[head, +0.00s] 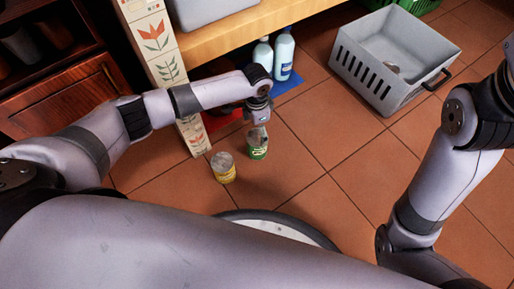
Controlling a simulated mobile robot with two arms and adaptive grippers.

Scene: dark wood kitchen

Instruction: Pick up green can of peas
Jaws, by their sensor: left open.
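The green can of peas (257,150) stands upright on the tiled floor, with a silvery top. My left gripper (260,119) is open and points down just above the can's top. The fingertips are small in the picture, and I cannot tell whether they touch the can or reach around its rim. A yellow can (223,174) stands to the left of the green can and a little nearer to me. My right arm shows at the right side, but its gripper is out of the picture.
A grey slotted crate (352,75) stands on the floor at the upper right, with a small round item inside. Two pale blue bottles (283,55) stand on a blue mat (288,86). A tiled post (155,50) and a wooden shelf (225,36) border the left arm. Floor right of the cans is clear.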

